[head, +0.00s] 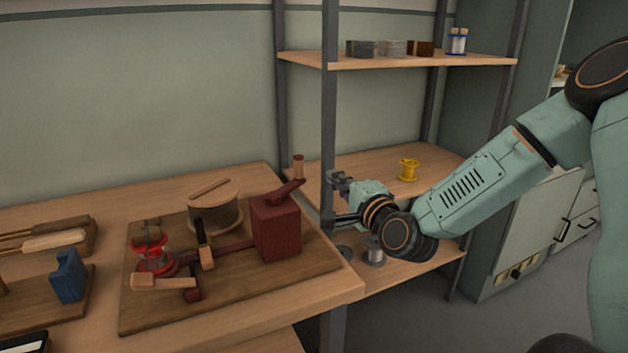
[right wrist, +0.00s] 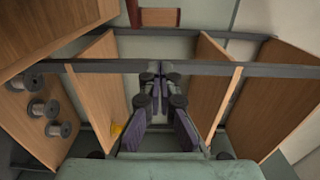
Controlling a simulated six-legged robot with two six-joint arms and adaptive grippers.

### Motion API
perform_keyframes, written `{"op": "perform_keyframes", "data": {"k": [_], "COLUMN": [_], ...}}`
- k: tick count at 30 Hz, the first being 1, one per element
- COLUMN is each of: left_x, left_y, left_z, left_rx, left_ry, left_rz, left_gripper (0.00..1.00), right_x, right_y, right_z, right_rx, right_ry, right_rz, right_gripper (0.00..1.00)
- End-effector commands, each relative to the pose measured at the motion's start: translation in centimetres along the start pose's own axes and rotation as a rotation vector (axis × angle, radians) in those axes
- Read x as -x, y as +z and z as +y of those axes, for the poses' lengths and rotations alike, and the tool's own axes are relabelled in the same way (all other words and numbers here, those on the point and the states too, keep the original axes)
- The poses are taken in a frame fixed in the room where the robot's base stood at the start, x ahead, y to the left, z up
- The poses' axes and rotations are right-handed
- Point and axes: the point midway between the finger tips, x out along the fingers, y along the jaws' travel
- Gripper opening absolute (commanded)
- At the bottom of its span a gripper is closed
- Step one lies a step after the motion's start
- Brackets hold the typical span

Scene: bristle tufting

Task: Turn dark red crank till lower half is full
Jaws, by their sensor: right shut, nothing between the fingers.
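A dark red box (head: 277,228) stands on a dark wooden board on the bench. A second small crank with a wooden handle (head: 165,282) lies in front of the spool. My right gripper (head: 332,200) is shut and empty, right of the box and apart from the crank; its fingers also show in the right wrist view (right wrist: 160,78). My left gripper is out of view.
A grey shelf post (head: 328,120) stands close to my right gripper. A yellow spool (head: 408,169) is on the middle shelf, and small blocks (head: 393,47) are on the upper one. A round wooden drum (head: 215,210) and blue block (head: 68,275) occupy the bench.

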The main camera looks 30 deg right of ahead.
Motion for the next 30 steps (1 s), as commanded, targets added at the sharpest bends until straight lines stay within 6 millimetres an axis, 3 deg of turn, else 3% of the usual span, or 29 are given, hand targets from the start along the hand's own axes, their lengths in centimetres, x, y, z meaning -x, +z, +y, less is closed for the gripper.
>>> {"op": "perform_keyframes", "data": {"k": [6,15,30], "left_x": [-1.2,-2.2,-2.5], "left_y": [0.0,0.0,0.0], "left_z": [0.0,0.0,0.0], "left_rx": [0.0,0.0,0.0], "left_ry": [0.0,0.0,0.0], "left_rz": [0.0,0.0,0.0], "left_gripper": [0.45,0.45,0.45], "right_x": [-2.5,-4.2,-5.1], "right_y": [0.1,1.9,2.8], "right_z": [0.2,0.1,0.0], "right_rx": [0.005,0.004,-0.001], "right_ry": [0.0,0.001,0.001], "right_rz": [-0.002,-0.001,0.001], "right_gripper": [0.0,0.0,0.0]}}
